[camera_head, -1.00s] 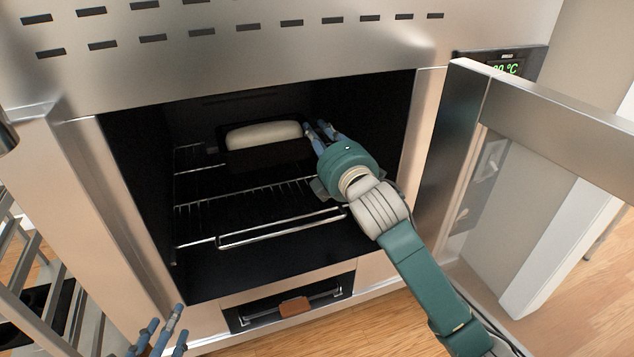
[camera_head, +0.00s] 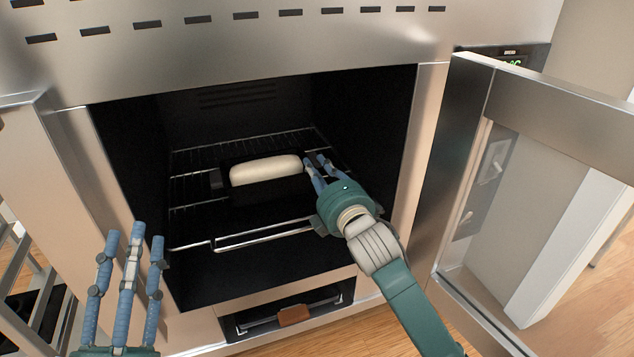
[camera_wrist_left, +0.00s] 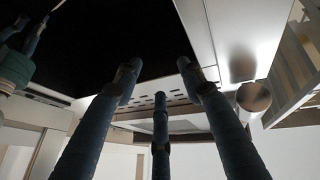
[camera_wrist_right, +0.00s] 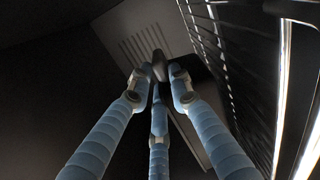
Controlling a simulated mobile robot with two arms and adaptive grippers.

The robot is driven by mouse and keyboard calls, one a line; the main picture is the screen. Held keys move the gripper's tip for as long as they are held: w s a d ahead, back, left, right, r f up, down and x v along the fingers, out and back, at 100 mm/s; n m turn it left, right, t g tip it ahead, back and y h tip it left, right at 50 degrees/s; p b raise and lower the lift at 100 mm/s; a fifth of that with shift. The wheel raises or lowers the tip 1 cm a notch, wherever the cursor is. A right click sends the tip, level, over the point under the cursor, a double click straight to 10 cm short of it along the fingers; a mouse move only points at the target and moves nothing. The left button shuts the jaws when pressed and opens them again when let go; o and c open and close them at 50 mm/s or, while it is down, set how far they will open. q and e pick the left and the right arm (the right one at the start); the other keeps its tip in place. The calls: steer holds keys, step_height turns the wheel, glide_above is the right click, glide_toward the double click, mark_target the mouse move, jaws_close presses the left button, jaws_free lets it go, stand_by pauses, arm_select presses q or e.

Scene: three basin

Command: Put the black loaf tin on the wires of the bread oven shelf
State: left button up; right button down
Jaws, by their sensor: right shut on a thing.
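The black loaf tin (camera_head: 265,190) with pale dough (camera_head: 265,170) in it is inside the oven, low over or on the wire shelf (camera_head: 285,146); contact with the wires is hard to tell in the dark. My right gripper (camera_head: 317,168) is shut on the tin's right end. In the right wrist view the fingers (camera_wrist_right: 158,75) close together at a dark edge of the tin. My left gripper (camera_head: 125,245) is empty with its fingers spread, in front of the oven's lower left; its fingers also show in the left wrist view (camera_wrist_left: 160,95).
The oven door (camera_head: 460,150) stands open at the right, close to my right arm. A rack (camera_head: 35,290) stands at the lower left. Shelf wires are bare in front of and behind the tin.

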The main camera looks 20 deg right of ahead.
step_height(320, 180, down, 3)
steer(key=shift+r+b, duration=0.1)
steer(key=shift+b, duration=0.5)
arm_select(q)
steer(key=s+r+t+h, duration=0.1)
steer(key=s+r+t, duration=0.2)
steer(key=r, duration=0.3)
steer(key=shift+s+a+t, duration=0.25)
steer(key=shift+s+t, duration=0.05)
steer(key=shift+s, duration=0.4)
arm_select(e)
steer(key=shift+f, duration=0.3)
steer(key=c, duration=1.6)
jaws_free()
arm_select(q)
steer(key=shift+s, duration=0.1)
arm_select(e)
steer(key=shift+f, duration=0.1)
